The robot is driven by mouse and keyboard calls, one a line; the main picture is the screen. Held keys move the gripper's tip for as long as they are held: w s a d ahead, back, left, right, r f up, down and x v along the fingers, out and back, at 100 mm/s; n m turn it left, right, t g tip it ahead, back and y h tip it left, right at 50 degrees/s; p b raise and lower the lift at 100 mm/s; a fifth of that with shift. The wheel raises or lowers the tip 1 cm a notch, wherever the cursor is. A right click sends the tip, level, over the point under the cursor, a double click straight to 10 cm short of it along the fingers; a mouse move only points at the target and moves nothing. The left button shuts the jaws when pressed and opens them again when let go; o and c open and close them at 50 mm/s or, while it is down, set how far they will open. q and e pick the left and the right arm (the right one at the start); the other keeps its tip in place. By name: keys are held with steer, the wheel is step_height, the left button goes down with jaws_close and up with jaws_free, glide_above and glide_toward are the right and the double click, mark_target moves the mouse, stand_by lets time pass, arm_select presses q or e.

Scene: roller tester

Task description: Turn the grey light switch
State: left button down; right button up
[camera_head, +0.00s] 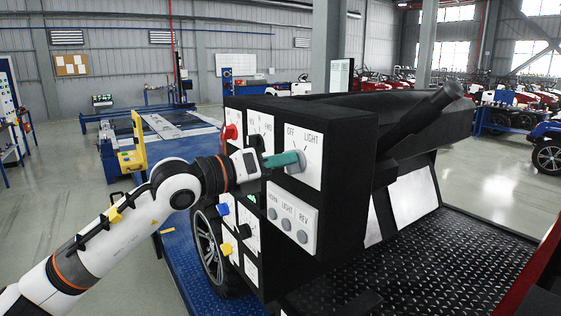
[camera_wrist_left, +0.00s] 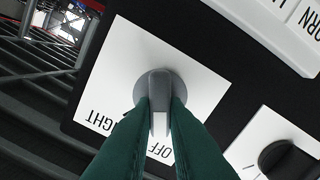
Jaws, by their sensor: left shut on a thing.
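The grey light switch (camera_head: 296,161) is a round knob on a white plate labelled OFF and LIGHT (camera_head: 306,142), on the black control box. My left gripper (camera_head: 283,160) comes in from the left with its green fingers at the knob. In the left wrist view, the green fingers (camera_wrist_left: 158,125) lie on both sides of the grey switch's raised grip (camera_wrist_left: 159,88) and are shut on it. There the plate (camera_wrist_left: 205,88) appears upside down, with OFF and LIGHT at its lower edge. My right gripper is not in view.
Below the switch is a white panel (camera_head: 303,209) with HORN, LIGHT and REV buttons. A red knob (camera_head: 230,132), a blue knob (camera_head: 223,209) and a yellow knob (camera_head: 226,249) project from the box's left face. A black dial (camera_wrist_left: 282,160) sits nearby in the wrist view.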

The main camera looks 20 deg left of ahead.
arm_select(q)
steer(key=shift+s+d+m+b, duration=0.15)
steer(key=shift+m+b, duration=2.4)
steer(key=shift+m, duration=0.4)
steer(key=shift+s+d+m+b, duration=0.1)
steer(key=shift+d+m+b, duration=0.05)
steer(key=shift+m+b, duration=2.6)
steer(key=shift+m, duration=0.4)
steer(key=c, duration=1.4)
jaws_free()
steer(key=shift+c, duration=0.2)
